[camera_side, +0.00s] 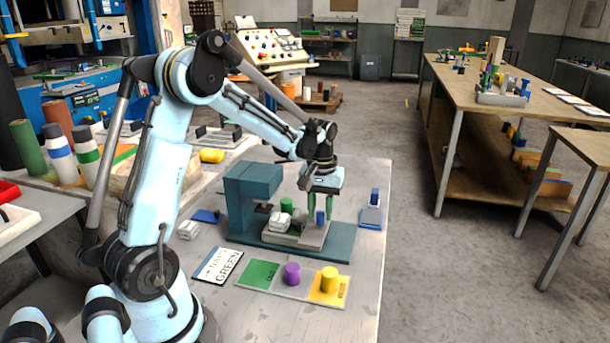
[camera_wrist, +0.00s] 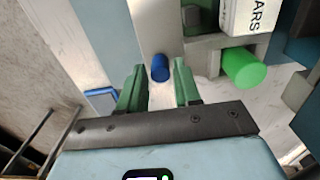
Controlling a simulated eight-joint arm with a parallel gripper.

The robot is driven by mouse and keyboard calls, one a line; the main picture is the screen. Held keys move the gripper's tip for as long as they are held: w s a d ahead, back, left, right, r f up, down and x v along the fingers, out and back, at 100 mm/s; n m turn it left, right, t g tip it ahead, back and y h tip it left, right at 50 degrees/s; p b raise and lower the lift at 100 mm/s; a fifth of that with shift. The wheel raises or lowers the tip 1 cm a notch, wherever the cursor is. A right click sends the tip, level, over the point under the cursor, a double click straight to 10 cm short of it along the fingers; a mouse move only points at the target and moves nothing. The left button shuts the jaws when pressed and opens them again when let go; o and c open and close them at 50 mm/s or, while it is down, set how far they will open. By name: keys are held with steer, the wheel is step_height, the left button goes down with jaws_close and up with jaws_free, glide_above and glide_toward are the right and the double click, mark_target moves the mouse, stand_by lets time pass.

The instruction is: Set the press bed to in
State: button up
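The teal press (camera_side: 253,190) stands on a teal base plate (camera_side: 335,245) on the workbench. Its grey press bed (camera_side: 312,238) lies on the base, drawn out to the right of the press head. A green cylinder (camera_side: 287,204) and a pale block (camera_side: 281,223) are on the bed. The blue knob (camera_side: 320,217) stands at the bed's right part. My gripper (camera_side: 317,212) is open with its green fingers on either side of the knob. In the wrist view the knob (camera_wrist: 160,67) sits between the fingertips, with gaps visible on both sides. The green cylinder (camera_wrist: 243,67) lies to its right.
A blue stand (camera_side: 371,210) is right of the press. In front, a purple cylinder (camera_side: 292,273) and a yellow cylinder (camera_side: 328,279) stand on a coloured strip (camera_side: 260,273). A card reading GREEN (camera_side: 217,266) and a pale block (camera_side: 188,230) lie to the left.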

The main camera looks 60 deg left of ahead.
steer(key=shift+f, duration=0.25)
jaws_close()
steer(key=shift+s+a, duration=1.5)
steer(key=shift+a, duration=0.05)
jaws_free()
steer(key=shift+r, duration=0.15)
step_height(320, 180, up, 12)
